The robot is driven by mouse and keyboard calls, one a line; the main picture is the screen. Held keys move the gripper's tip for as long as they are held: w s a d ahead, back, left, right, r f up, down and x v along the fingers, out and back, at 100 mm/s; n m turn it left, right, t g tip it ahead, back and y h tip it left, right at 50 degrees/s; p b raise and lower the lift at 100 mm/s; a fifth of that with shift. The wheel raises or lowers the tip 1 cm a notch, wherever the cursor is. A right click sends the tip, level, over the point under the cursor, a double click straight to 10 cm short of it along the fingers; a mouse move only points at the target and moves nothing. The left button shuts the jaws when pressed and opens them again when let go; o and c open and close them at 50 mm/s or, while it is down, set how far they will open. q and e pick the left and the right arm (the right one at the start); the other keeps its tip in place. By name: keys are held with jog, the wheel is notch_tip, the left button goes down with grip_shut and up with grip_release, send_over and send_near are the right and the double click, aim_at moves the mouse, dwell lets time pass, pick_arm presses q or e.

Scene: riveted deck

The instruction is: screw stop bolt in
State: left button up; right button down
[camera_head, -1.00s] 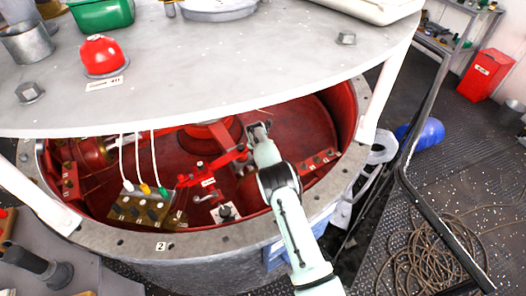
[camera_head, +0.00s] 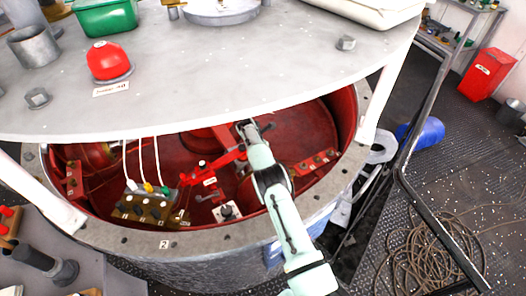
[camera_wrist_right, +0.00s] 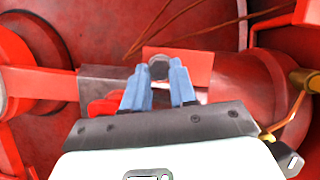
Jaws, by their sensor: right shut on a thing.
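My right arm reaches down into the red-painted drum (camera_head: 318,108), under the grey top plate. Its gripper (camera_head: 247,127) is at the back of the drum, close to the red centre structure. In the right wrist view, the blue fingers (camera_wrist_right: 158,84) are closed around a small dark grey round piece, which looks like the head of the stop bolt (camera_wrist_right: 158,68). A flat red plate (camera_wrist_right: 195,66) lies just behind it. Whether the bolt touches or sits in a hole is hidden. My left gripper is not in view.
The grey top plate (camera_head: 220,75) overhangs the work space. A red lever linkage (camera_head: 208,170) lies left of my arm. A terminal block (camera_head: 145,210) with white cables is at the front left. A red cylinder (camera_wrist_right: 235,85) and a copper pipe (camera_wrist_right: 302,80) are close by on the right.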

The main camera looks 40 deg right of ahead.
dwell(0.3)
jog(key=c, duration=0.9)
grip_release()
jog(key=shift+r, duration=0.2)
jog(key=shift+a+r, duration=0.2)
jog(key=shift+r, duration=0.1)
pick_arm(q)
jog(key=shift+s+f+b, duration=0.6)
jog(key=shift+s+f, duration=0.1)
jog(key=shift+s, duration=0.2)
pick_arm(e)
jog(key=v, duration=1.2)
jog(key=shift+r, duration=0.25)
jog(key=shift+s, duration=0.1)
